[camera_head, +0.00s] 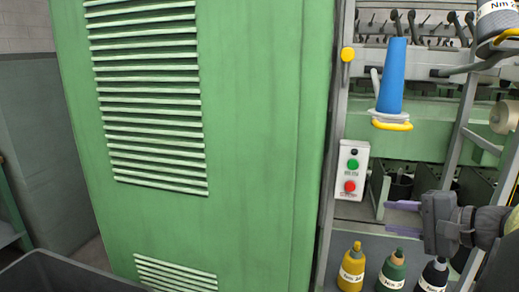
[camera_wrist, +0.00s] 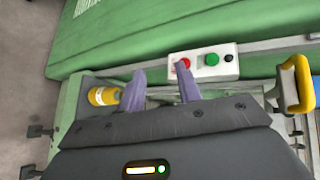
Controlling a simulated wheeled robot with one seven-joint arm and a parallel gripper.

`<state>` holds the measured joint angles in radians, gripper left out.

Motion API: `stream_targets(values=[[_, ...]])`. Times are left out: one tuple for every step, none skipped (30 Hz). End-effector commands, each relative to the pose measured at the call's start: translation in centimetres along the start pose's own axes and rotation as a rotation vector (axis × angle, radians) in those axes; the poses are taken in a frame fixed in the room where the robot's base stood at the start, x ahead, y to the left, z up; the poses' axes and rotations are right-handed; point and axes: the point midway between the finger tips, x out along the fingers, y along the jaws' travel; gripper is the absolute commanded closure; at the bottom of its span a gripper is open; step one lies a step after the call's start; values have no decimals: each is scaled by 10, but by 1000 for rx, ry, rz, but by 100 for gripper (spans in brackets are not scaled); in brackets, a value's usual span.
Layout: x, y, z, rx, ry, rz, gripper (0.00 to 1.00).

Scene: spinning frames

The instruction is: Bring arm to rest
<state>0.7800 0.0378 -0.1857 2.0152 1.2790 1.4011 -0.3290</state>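My gripper (camera_head: 403,208) is at the right of the head view, its two purple fingers pointing left. It also shows in the wrist view (camera_wrist: 162,88), where the fingers stand apart with nothing between them. A control box (camera_head: 352,170) with a green button (camera_head: 352,164) and a red button (camera_head: 350,186) is on the machine frame, up and left of my gripper. The box also shows in the wrist view (camera_wrist: 228,57), beyond the right fingertip; I cannot tell whether they touch.
A green louvred cabinet (camera_head: 255,130) fills the left and middle. A blue cone (camera_head: 391,78) sits on a yellow-ended holder above my gripper. Yellow (camera_head: 353,267), green (camera_head: 393,270) and dark (camera_head: 434,275) labelled bobbins stand below it. A dark bin (camera_head: 60,272) is at lower left.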

Motion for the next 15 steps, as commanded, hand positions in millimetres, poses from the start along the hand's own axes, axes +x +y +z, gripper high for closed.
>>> stream_targets(values=[[21,21,13,9,-36,90,66],[32,34,20,11,-52,149,66],[45,53,30,6,-74,230,66],[54,67,38,-1,-90,292,66],[62,81,47,-14,-106,355,66],[71,100,58,-38,-125,438,66],[77,114,65,-62,-140,497,66],[82,127,73,-90,-153,556,66],[86,144,83,-132,-170,630,66],[89,155,89,-171,-181,683,66],[92,166,95,-211,-193,733,66],[94,180,103,-273,-207,796,66],[96,190,108,-322,-218,839,66],[98,198,113,-373,-228,876,66],[99,208,118,-441,-240,920,66]])
